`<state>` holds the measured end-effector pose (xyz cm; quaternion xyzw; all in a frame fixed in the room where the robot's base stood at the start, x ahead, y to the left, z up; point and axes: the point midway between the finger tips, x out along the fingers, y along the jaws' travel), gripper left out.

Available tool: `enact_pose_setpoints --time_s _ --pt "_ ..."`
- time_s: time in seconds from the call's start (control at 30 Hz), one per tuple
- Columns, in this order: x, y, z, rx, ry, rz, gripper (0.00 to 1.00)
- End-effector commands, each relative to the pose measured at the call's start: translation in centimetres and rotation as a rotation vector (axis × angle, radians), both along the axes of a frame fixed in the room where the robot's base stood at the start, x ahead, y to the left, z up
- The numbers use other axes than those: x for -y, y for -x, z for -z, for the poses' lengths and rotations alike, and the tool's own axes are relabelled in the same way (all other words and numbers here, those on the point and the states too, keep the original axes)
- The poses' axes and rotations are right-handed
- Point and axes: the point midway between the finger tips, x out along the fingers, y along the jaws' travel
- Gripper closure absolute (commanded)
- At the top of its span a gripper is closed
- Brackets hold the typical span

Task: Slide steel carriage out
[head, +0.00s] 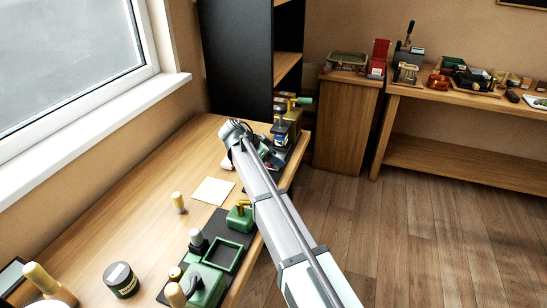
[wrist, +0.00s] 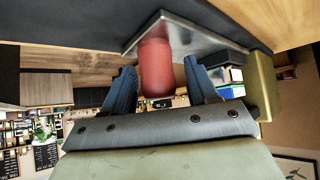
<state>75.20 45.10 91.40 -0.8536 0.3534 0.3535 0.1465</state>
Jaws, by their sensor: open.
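The steel carriage (wrist: 205,38) shows in the wrist view as a shiny grey metal plate near the top. A red rounded handle (wrist: 155,65) sticks out from it towards me. My gripper (wrist: 163,88) is open, with one dark blue finger on each side of the red handle. Gaps show between the handle and both fingers, so I see no grip on it. In the head view my arm reaches to the far end of the wooden bench, and its links mostly hide the gripper and the carriage there.
A machine with a green-tipped handle (head: 304,100) stands at the bench's far end, by the black cabinet (head: 236,65). Nearer are a green fixture (head: 222,257), a dark jar (head: 121,280) and a paper sheet (head: 213,191). A blue-and-white block (wrist: 227,76) lies right of the fingers.

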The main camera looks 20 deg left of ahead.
Motion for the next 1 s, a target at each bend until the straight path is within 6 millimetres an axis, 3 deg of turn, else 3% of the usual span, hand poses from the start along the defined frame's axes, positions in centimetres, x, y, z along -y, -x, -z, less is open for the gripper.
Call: enact_pose_setpoints --time_s 0.07,0.63,0.9,1.0 --pt "0.0 0.0 0.0 0.000 0.000 0.000 0.44" --pt "0.0 0.0 0.0 0.000 0.000 0.000 0.98" --pt "0.0 0.1 0.0 0.000 0.000 0.000 1.00" --pt "0.1 1.3 0.0 0.000 0.001 -0.001 1.00"
